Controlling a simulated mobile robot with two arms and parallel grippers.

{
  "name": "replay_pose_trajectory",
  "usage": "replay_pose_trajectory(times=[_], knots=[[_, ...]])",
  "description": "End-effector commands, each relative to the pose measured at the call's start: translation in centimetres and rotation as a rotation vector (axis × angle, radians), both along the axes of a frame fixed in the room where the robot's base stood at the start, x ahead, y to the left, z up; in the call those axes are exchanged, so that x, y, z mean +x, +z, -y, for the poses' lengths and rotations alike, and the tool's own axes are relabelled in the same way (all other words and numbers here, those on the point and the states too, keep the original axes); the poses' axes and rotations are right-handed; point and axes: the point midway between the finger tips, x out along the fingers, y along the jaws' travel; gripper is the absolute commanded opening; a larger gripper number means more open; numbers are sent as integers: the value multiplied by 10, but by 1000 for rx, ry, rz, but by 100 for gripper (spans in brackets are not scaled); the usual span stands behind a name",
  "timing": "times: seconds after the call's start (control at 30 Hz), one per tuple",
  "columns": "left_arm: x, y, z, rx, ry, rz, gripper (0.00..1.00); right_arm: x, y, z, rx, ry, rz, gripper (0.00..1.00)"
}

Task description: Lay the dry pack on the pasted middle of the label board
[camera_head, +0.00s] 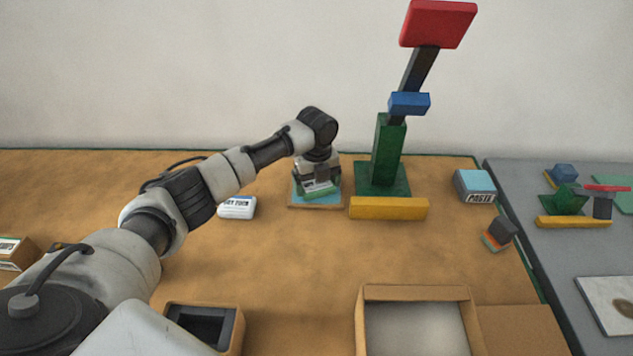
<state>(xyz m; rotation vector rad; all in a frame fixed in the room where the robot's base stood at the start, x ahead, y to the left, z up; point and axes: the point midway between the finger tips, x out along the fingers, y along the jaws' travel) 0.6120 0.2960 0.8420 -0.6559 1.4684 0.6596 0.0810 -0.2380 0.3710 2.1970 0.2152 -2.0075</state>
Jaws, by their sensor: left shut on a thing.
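Another white pack (238,208) with dark lettering, hard to read, lies on the table to the left. My right gripper is not in view.
A tall green stand (388,155) with a red top (438,24) and yellow bar (388,208) is close right of the board. A blue-topped paste box (475,186) stands farther right. An open tray (416,292) and a dark-lined box (238,330) are nearer.

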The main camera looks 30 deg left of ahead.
Motion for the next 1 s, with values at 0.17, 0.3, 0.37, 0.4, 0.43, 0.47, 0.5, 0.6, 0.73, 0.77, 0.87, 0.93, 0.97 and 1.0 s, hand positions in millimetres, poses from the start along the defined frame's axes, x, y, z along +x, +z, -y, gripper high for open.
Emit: replay_pose_trajectory(times=[0.17,0.3,0.37,0.4,0.43,0.47,0.5,0.6,0.73,0.77,0.87,0.93,0.97,1.0], knots=[[0,-3,0,0,0,0,66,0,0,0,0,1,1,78],[0,-3,0,0,0,0,100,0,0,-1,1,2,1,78],[0,-3,0,0,0,0,100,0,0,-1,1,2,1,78],[0,-3,0,0,0,0,100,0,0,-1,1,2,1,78],[0,-3,0,0,0,0,100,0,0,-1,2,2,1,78],[0,-2,0,0,0,0,100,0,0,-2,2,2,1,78],[0,-1,0,0,0,0,100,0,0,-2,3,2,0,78],[0,6,0,-1,0,1,100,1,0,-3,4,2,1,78],[1,27,1,-1,-1,3,100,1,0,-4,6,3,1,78],[1,34,0,-1,-1,4,100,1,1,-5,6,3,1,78],[1,57,0,-1,0,4,100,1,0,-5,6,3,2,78],[1,72,0,-1,0,4,100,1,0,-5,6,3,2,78],[1,78,0,-1,0,4,100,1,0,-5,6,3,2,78],[1,86,0,-1,0,3,100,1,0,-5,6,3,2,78]])
